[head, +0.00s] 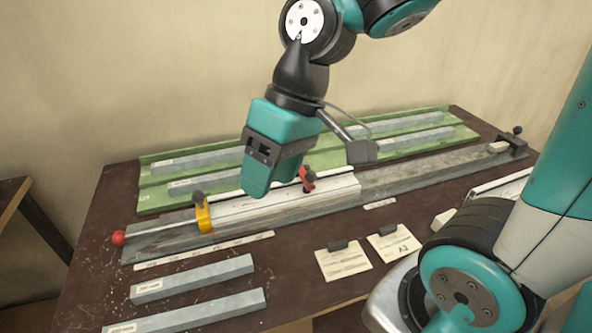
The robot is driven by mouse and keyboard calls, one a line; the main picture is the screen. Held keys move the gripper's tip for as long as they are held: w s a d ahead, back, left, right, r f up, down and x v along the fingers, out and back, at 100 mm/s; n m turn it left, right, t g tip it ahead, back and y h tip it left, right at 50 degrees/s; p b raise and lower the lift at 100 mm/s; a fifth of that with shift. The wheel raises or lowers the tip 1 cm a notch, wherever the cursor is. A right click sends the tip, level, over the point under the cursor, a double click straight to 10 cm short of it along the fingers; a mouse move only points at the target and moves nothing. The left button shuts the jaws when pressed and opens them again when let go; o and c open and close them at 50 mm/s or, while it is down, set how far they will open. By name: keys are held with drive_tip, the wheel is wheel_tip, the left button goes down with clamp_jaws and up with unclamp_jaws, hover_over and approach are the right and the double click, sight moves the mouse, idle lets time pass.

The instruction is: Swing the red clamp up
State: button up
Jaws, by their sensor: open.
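The red clamp (307,179) stands on the bench rail near the middle of the table. It is small and partly dark, and I cannot tell how far its arm is swung. My gripper (256,190) hangs over the rail to the left of the red clamp and points down. It appears apart from the clamp, with nothing visible in it. Its fingers overlap in this view, so the gap between them is hidden. A pale profile (270,204) lies along the rail (165,246). A yellow clamp (204,217) with a dark knob stands farther left.
A red ball knob (118,238) is at the rail's left end. A green tray (150,196) with grey bars lies behind. Loose grey bars (192,278) and paper cards (343,262) lie in front. A dark end stop (512,145) is at the far right.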

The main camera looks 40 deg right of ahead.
drive_tip(key=w+d+m, duration=0.2)
drive_tip(key=w+d, duration=0.3)
drive_tip(key=m+t, duration=0.1)
drive_tip(key=m, duration=0.3)
hover_over(314, 172)
drive_tip(key=s+a, duration=0.4)
drive_tip(key=a, duration=0.1)
drive_tip(key=f, duration=0.2)
drive_tip(key=w+d+f+m+p, duration=0.1)
drive_tip(key=d+f+m, duration=0.2)
drive_tip(key=d, duration=0.8)
drive_tip(key=shift+t, duration=0.4)
drive_tip(key=p+x, duration=0.1)
drive_tip(key=x, duration=1.5)
drive_tip(key=shift+w+a+p, duration=0.15)
drive_tip(key=shift+a+p, duration=0.05)
drive_tip(key=shift+p, duration=0.2)
drive_tip(key=shift+c, duration=0.3)
clamp_jaws()
